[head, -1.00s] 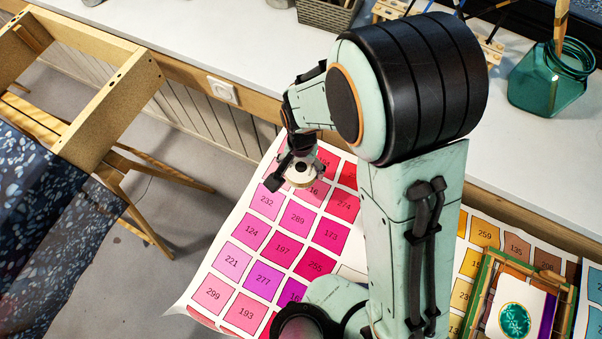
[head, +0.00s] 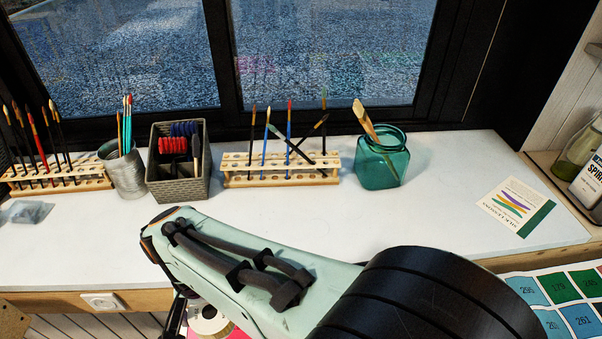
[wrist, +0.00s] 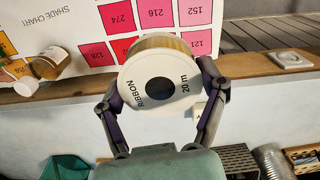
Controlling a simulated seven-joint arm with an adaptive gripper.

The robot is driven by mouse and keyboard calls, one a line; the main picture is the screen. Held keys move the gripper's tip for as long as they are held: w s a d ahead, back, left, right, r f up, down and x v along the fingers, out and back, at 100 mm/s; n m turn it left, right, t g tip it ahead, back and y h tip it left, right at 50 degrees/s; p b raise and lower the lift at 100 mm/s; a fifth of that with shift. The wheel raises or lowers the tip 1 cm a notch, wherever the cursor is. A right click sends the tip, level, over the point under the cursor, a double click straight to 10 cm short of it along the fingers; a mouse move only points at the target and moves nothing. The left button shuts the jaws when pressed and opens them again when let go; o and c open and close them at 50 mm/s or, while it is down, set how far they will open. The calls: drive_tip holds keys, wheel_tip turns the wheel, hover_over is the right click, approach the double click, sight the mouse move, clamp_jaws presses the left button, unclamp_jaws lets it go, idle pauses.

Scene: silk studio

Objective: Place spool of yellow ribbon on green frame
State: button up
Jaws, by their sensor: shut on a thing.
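My gripper (wrist: 160,82) is shut on a ribbon spool (wrist: 145,105) in the wrist view, one finger on each side. The spool's white end face reads "RIBBON 20 m" around a dark centre hole, and a strip of yellow-gold ribbon shows behind its upper rim. In the head view only part of the spool (head: 210,324) shows at the bottom edge, beyond my arm. The green frame is in neither current view.
The shade chart (wrist: 207,12) lies behind the spool, with a small golden jar-like object (wrist: 51,62) at left. The white counter (head: 90,250) holds brush racks (head: 280,168), a grey basket (head: 178,165), a metal tin (head: 125,175) and a teal jar (head: 381,165). Its front middle is clear.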

drive_tip(key=w+d+m, duration=0.3)
drive_tip(key=d+m, duration=0.6)
drive_tip(key=d, duration=1.5)
drive_tip(key=s+d+m, duration=1)
drive_tip(key=s+d, duration=0.6)
drive_tip(key=s, duration=0.1)
drive_tip(key=w+d+f, duration=0.2)
drive_tip(key=d+f, duration=0.1)
drive_tip(key=f, duration=0.1)
drive_tip(key=w+d+f, duration=0.2)
drive_tip(key=d+f, duration=0.2)
drive_tip(key=f, duration=0.1)
drive_tip(key=w+d+f, duration=0.2)
drive_tip(key=d+f, duration=0.2)
drive_tip(key=shift+w+f, duration=0.1)
drive_tip(key=shift+f, duration=0.3)
drive_tip(key=shift+w+d+f, duration=0.2)
drive_tip(key=shift+d+f, duration=0.25)
drive_tip(key=shift+f, duration=0.1)
drive_tip(key=shift+d+f, duration=0.1)
drive_tip(key=shift+f, duration=1.5)
